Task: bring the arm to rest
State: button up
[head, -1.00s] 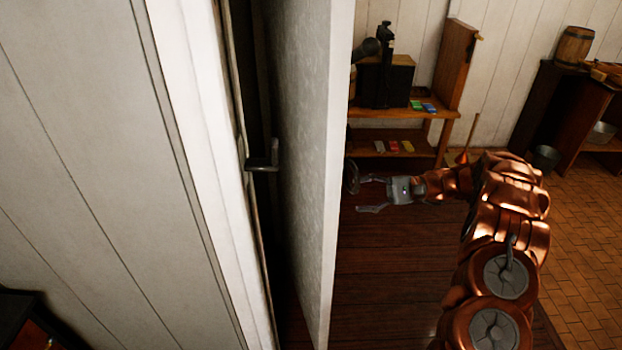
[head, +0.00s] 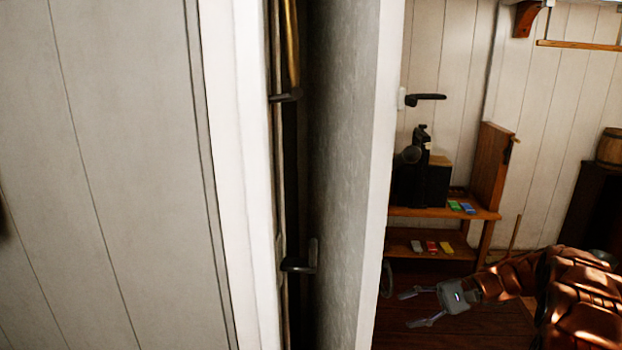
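My copper-coloured arm (head: 575,300) reaches in from the lower right of the head view. My gripper (head: 412,308) is at its end, pointing left, with its two grey fingers spread and nothing visible between them. It is above the dark wooden floor, to the right of the pale door's (head: 375,150) edge. A small gap shows between the fingertips and that edge. A dark curved thing (head: 386,278) sits by the door edge just above the fingers; I cannot tell what it is.
Behind my gripper is a wooden shelf unit (head: 480,213) with dark equipment and small coloured blocks. A barrel (head: 609,147) stands at the right.

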jog(key=s+a+r+n+g+h, duration=0.1)
jog(key=s+a+r+n+h, duration=0.25)
jog(key=s, duration=0.55)
jog(key=s+a+r+g+h, duration=0.1)
jog(key=s+a+r+h, duration=0.1)
jog(key=s+a+h, duration=0.6)
jog(key=s+d+f+n+h, duration=0.1)
jog(key=s+d, duration=0.2)
jog(key=s, duration=0.7)
jog(key=s+d+f+n+t+h, duration=0.1)
jog(key=s+d+f+n+h, duration=0.1)
jog(key=s, duration=0.9)
jog(key=shift+d+t, duration=0.3)
jog(key=shift+d, duration=0.3)
